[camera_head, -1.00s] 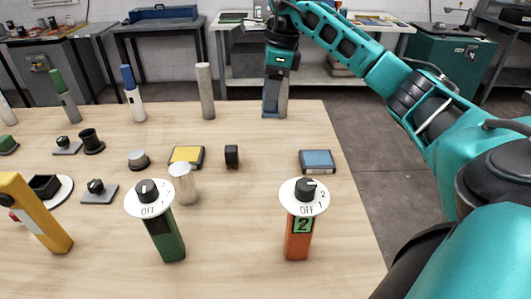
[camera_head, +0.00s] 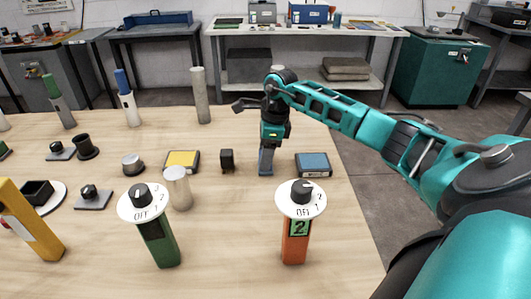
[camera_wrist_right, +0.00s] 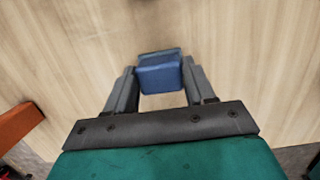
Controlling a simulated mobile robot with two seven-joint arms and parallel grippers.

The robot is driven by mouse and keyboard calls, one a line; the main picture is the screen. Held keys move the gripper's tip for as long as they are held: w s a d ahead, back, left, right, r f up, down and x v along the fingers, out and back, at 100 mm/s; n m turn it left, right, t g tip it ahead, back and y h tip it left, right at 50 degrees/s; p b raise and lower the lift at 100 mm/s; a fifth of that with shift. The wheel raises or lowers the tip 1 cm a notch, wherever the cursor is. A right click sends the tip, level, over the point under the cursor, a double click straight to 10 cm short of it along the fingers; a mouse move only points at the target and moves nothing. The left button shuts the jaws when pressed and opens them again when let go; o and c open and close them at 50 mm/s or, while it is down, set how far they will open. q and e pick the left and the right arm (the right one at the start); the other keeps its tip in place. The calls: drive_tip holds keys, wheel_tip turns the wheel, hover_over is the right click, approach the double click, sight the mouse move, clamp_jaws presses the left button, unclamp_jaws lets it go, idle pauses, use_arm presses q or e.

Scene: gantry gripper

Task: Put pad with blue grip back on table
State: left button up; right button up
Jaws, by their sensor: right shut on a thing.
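My right gripper (camera_head: 266,170) points down over the right part of the wooden table (camera_head: 225,230), between a small black block and a blue-topped box. In the wrist view its two fingers (camera_wrist_right: 157,85) are shut on a blue grip (camera_wrist_right: 160,78). A grey-blue edge of the held pad (camera_wrist_right: 158,54) shows just beyond the grip. In the head view the gripper mostly hides the held piece. I cannot tell whether its underside touches the table. My left gripper is not in view.
The blue-topped box (camera_head: 313,161) is close on the gripper's right, the black block (camera_head: 227,158) on its left. A yellow-topped box (camera_head: 182,159) and a silver cylinder (camera_head: 177,190) stand further left. Dial-topped green (camera_head: 162,248) and orange (camera_head: 295,247) handles are in front.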

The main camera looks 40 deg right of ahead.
drive_tip(key=shift+f, duration=0.1)
drive_tip(key=o, duration=1)
drive_tip(key=r, duration=0.4)
drive_tip(key=d+r, duration=0.1)
drive_tip(key=r, duration=0.3)
drive_tip(key=s+r, duration=0.1)
drive_tip(key=r, duration=0.3)
drive_tip(key=shift+s+d+r, duration=0.1)
drive_tip(key=shift+d, duration=0.3)
